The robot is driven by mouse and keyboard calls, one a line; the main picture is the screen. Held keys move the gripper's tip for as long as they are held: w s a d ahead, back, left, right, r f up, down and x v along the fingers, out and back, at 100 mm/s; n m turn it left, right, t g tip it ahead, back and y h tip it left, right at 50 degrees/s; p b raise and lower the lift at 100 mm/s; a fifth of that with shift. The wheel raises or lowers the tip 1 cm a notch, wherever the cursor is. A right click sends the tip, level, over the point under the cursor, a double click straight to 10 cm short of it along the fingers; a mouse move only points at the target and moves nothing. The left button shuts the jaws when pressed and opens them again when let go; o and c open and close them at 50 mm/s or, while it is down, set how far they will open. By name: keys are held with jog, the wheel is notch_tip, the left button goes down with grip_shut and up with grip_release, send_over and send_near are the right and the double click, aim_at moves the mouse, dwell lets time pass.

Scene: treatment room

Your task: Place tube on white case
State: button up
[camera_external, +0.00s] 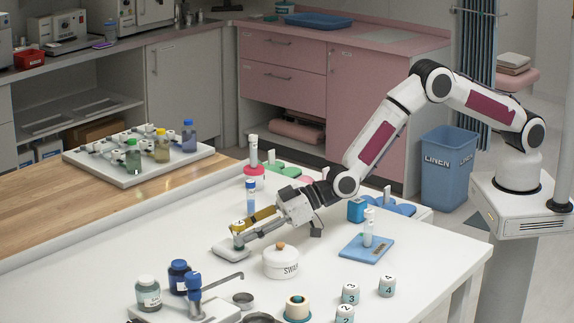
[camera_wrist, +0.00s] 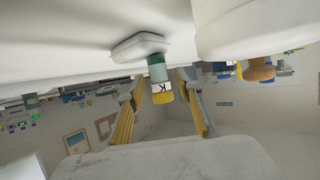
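A small tube with a green-teal body, a white label and a yellow end (camera_wrist: 159,80) stands on the white case (camera_wrist: 128,48) in the wrist view, which looks upside down. In the external view the tube's lower part (camera_external: 238,241) shows over the low white case (camera_external: 224,250), left of the swab jar. My gripper (camera_wrist: 158,115) is around the tube, with one yellow-padded finger on each side. Gaps show between the tube and both fingers, so it is open. In the external view my gripper (camera_external: 248,228) partly hides the tube.
A white swab jar (camera_external: 281,264) with a wooden knob stands close to the right of my gripper. A blue-capped tube (camera_external: 251,198) stands behind it. A blue pad with a tube (camera_external: 367,248) is farther right.

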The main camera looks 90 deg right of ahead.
jog(key=v, duration=1)
jog(key=shift+s+r, duration=0.25)
jog(key=shift+s, duration=0.1)
jog(key=shift+d, duration=0.1)
dwell(0.5)
jog(key=s+d+r+g, duration=0.2)
jog(key=s+d+r, duration=0.4)
jog(key=s+r, duration=0.3)
jog(key=s+d+r+g, duration=0.2)
jog(key=s+d+r, duration=0.5)
jog(key=s+r, duration=0.25)
jog(key=s+d+g+h, duration=0.1)
jog(key=s+d, duration=0.2)
jog(key=s, duration=0.7)
jog(key=s+d+m+g, duration=0.1)
jog(key=s+d, duration=0.2)
jog(key=s, duration=0.7)
jog(key=s+d+m+g+h, duration=0.1)
jog(key=s+d, duration=0.2)
jog(key=s, duration=0.7)
jog(key=shift+s+f+g+h, duration=0.3)
jog(key=shift+f+g, duration=0.1)
jog(key=shift+f, duration=0.05)
